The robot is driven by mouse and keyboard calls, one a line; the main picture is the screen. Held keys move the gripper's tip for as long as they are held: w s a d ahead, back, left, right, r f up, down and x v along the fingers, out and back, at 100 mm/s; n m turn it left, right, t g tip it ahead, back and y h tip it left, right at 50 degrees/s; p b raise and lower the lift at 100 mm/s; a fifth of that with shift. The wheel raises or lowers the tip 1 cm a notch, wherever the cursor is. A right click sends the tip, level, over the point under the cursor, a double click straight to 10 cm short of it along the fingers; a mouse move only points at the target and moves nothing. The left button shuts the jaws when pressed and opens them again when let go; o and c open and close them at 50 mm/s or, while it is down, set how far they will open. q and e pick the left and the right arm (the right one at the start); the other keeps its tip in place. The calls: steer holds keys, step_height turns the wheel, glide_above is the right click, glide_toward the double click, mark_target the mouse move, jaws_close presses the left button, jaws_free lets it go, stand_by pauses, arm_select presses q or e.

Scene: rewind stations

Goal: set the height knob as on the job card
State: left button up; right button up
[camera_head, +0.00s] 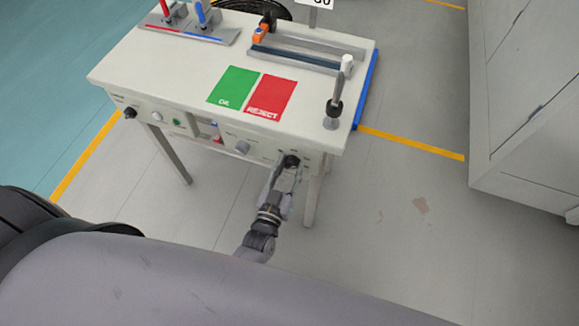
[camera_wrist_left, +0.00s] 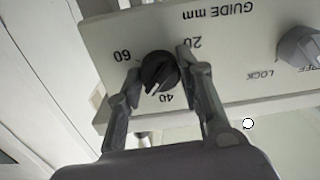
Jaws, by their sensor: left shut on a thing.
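The height knob (camera_wrist_left: 160,72) is black and round, on the cream panel (camera_wrist_left: 235,50) marked "GUIDE mm". In the left wrist view the panel appears upside down, with 20, 40 and 60 around the knob. The knob's white line points between 40 and 60, seemingly nearer 40. My left gripper (camera_wrist_left: 159,66) is shut on the knob, one finger on each side. In the head view the knob (camera_head: 291,161) sits at the right of the bench front, with my left gripper (camera_head: 283,172) at it. A white card (camera_head: 318,3) is cut off at the top edge; its text is not clearly readable. My right gripper is not in view.
A grey knob (camera_wrist_left: 298,46) with a "LOCK" mark is beside the height knob. The bench top (camera_head: 180,70) carries a green OK mat (camera_head: 233,87), a red REJECT mat (camera_head: 271,96) and a metal post (camera_head: 335,105). A grey cabinet (camera_head: 525,100) stands right; floor between is clear.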

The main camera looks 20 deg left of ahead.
arm_select(q)
steer(key=shift+n+b, duration=2.1)
steer(key=shift+n, duration=8.2)
steer(key=o, duration=1.2)
steer(key=shift+c, duration=0.2)
steer(key=shift+s, duration=0.15)
